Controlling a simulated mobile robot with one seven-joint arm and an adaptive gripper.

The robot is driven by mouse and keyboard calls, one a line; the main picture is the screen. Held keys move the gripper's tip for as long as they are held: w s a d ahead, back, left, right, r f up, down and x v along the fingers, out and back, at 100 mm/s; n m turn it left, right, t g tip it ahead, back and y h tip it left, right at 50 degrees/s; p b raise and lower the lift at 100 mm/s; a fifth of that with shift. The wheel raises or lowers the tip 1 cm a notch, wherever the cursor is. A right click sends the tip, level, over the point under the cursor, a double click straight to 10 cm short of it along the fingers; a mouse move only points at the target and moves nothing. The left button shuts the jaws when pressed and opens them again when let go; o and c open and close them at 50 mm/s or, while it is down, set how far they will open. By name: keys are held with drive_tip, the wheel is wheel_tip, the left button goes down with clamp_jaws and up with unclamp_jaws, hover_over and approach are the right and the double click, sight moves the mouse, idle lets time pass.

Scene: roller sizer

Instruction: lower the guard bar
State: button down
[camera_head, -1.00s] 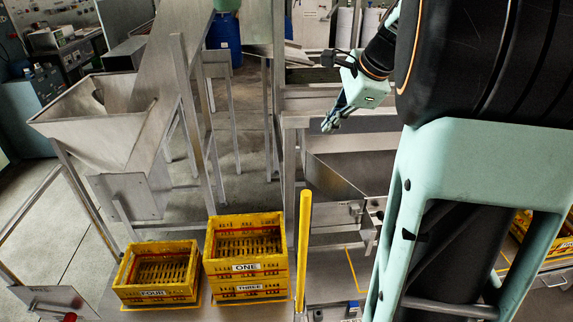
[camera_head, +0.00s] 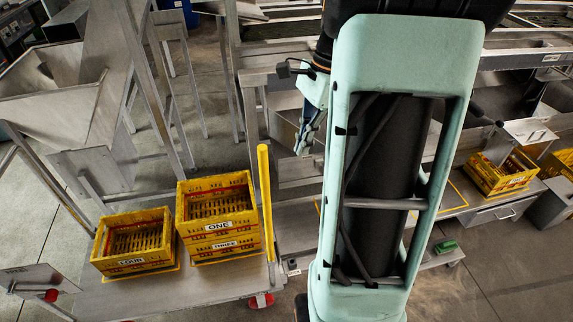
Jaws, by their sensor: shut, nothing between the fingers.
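The guard bar appears to be the yellow bar (camera_head: 265,200), which stands close to upright beside the stacked crates, with its top end free. My gripper (camera_head: 302,147) is shut and empty, pointing down, a little to the right of the bar's top in the picture. A gap shows between them in this view. I cannot tell how far apart they are in depth. My own arm covers much of the area to the right of the bar.
Yellow crate ONE (camera_head: 217,194) sits on crate THREE (camera_head: 225,247), with crate FOUR (camera_head: 133,240) to their left on a grey metal platform (camera_head: 200,291). Metal frames and a hopper (camera_head: 62,95) stand behind. Another yellow crate (camera_head: 500,175) is at the right.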

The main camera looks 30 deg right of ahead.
drive_tip(key=a+f, duration=0.6)
drive_tip(key=f, duration=0.3)
drive_tip(key=shift+w+a, duration=0.15)
drive_tip(key=shift+w, duration=0.1)
drive_tip(key=shift+a, duration=0.15)
